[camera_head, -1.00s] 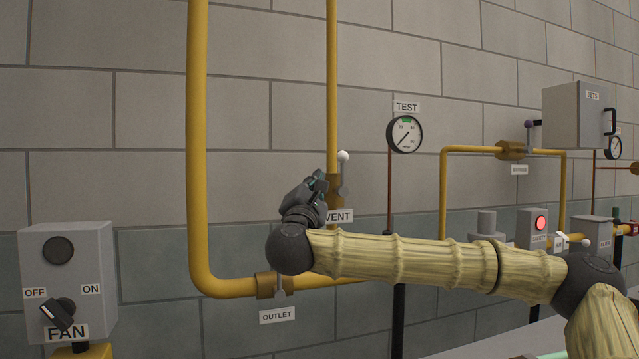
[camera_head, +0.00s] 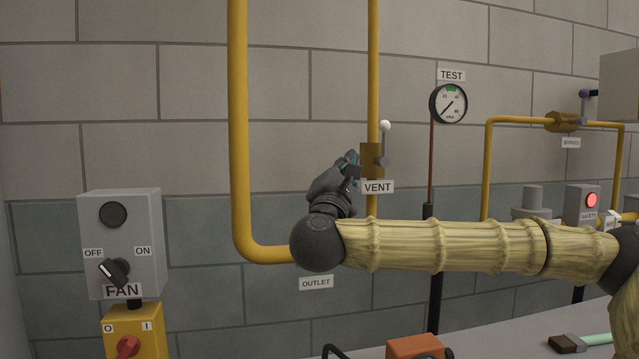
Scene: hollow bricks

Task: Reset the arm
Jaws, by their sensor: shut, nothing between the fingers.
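My gripper (camera_head: 351,166) is at the end of my arm, which reaches in from the right across the middle of the view. It is shut, with nothing seen between its fingers. In the picture it lies just left of the brass vent valve (camera_head: 371,160), whose lever with a white ball knob (camera_head: 384,127) points up. I cannot tell whether the fingers touch the valve. My wrist hides the lower pipe around the outlet valve, above the OUTLET label (camera_head: 316,282).
Yellow pipes (camera_head: 239,130) run along the block wall. The FAN switch box (camera_head: 122,243) stands left, above a yellow box with a red knob (camera_head: 128,346). A TEST gauge (camera_head: 448,103) and lit safety box (camera_head: 583,203) are right. A brush (camera_head: 567,343) lies on the bench.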

